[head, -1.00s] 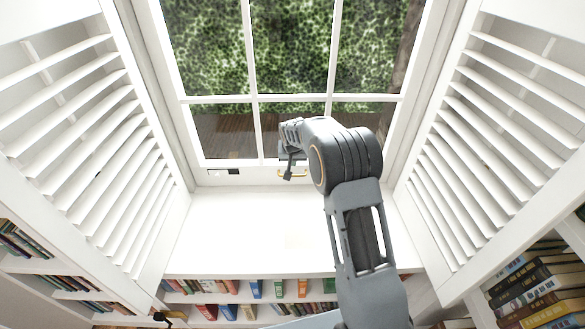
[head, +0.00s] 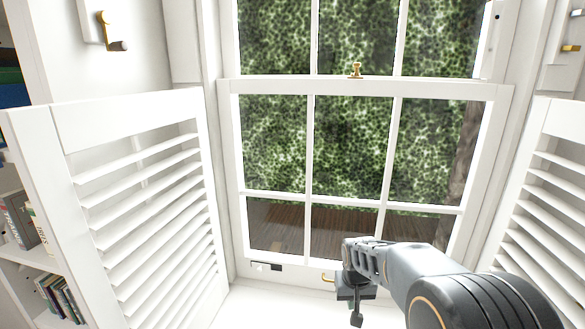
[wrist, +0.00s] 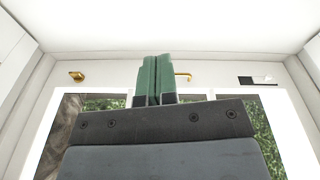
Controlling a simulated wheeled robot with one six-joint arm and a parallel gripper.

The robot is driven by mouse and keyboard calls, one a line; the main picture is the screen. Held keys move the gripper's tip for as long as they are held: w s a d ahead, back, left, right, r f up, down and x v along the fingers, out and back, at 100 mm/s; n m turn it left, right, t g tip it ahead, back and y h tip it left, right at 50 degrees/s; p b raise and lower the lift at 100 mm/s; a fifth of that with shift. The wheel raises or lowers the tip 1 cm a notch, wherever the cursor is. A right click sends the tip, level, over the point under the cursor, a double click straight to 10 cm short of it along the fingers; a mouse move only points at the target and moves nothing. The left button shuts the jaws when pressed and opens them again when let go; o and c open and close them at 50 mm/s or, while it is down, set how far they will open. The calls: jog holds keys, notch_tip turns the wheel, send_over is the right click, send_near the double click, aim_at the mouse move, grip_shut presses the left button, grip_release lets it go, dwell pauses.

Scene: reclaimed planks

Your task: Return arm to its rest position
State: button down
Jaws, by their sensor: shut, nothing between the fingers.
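My gripper (head: 356,319) hangs at the end of my grey arm in front of the window's lower rail, low in the head view. In the wrist view its two green fingers (wrist: 155,79) are pressed together with nothing between them. A brass handle (head: 327,279) on the lower rail shows just left of the gripper in the head view. In the wrist view a brass handle (wrist: 183,75) shows right beside the fingers and another brass handle (wrist: 76,76) farther left. I cannot tell whether the fingers touch a handle.
The window's lower sash (head: 384,196) looks shut. Louvred shutters stand open at left (head: 145,205) and right (head: 560,215). A brass latch (head: 356,71) sits on the middle rail. Books (head: 60,300) fill shelves at lower left. The white sill (head: 265,305) is clear where it shows.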

jog(key=s+r+t, duration=0.1)
jog(key=s+r, duration=0.2)
jog(key=s, duration=0.6)
jog(key=s+r+t, duration=0.1)
jog(key=s+r, duration=0.3)
jog(key=s, duration=0.4)
jog(key=shift+s+d+r, duration=0.2)
jog(key=shift+s+r, duration=0.1)
jog(key=shift+s, duration=0.1)
jog(key=shift+d, duration=0.1)
